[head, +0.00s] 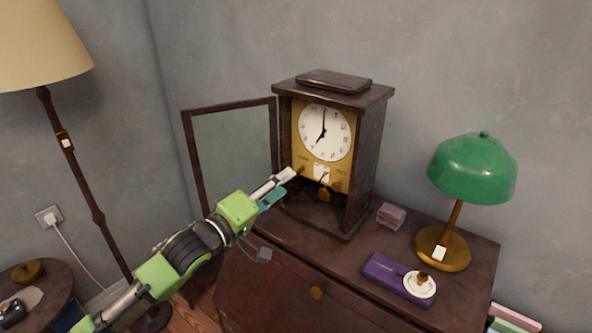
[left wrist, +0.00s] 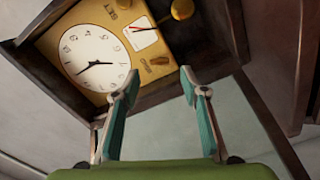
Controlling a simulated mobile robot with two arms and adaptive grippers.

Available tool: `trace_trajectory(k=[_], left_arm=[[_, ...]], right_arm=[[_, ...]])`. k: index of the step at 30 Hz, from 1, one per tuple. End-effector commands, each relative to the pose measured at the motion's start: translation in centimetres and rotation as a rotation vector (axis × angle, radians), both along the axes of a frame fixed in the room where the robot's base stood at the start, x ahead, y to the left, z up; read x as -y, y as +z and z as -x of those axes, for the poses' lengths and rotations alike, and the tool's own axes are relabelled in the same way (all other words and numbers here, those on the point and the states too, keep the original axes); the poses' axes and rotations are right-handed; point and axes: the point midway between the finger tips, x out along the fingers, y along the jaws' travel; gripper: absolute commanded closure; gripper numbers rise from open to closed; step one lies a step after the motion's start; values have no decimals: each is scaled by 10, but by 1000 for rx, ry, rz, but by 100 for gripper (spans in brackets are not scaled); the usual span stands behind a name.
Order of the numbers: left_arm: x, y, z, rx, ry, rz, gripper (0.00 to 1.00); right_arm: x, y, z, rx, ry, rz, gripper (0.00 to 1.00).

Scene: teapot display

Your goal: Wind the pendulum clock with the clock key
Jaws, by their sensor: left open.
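The pendulum clock (head: 357,160) stands upright on a dark cabinet, its glass door (head: 232,150) swung open to the left. Its white dial (head: 325,132) sits above a brass panel with small brass knobs and a white gauge (head: 321,173). A brass pendulum bob (head: 324,194) hangs below. My left gripper (head: 281,186) is open at the clock's lower left front, with nothing seen between its fingers. I cannot clearly make out the clock key. My right gripper is not in view.
A floor lamp (head: 85,180) stands left.

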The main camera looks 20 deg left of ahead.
Motion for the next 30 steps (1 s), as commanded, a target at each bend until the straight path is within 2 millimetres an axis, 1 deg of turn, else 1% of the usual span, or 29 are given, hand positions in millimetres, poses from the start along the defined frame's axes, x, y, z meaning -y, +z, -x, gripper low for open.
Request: trace_trajectory(k=[1,3,9,14,22,23,24,26,27,30], left_arm=[[4,5,-10,2,0,0,60],[8,4,-23,3,0,2,60],[18,2,-49,2,1,0,60],[21,1,-57,2,0,-2,60],[22,0,-58,0,-1,-2,60],[22,0,-58,0,-1,-2,62],[22,0,-58,0,-1,-2,73],[22,0,-58,0,-1,-2,88],[22,0,-58,0,-1,-2,98],[22,0,-58,0,-1,-2,98]], right_arm=[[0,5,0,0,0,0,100],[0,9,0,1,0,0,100],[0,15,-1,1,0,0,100],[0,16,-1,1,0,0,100],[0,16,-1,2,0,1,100],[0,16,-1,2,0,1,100],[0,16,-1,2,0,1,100],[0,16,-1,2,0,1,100],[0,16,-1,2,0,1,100],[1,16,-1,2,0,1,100]])
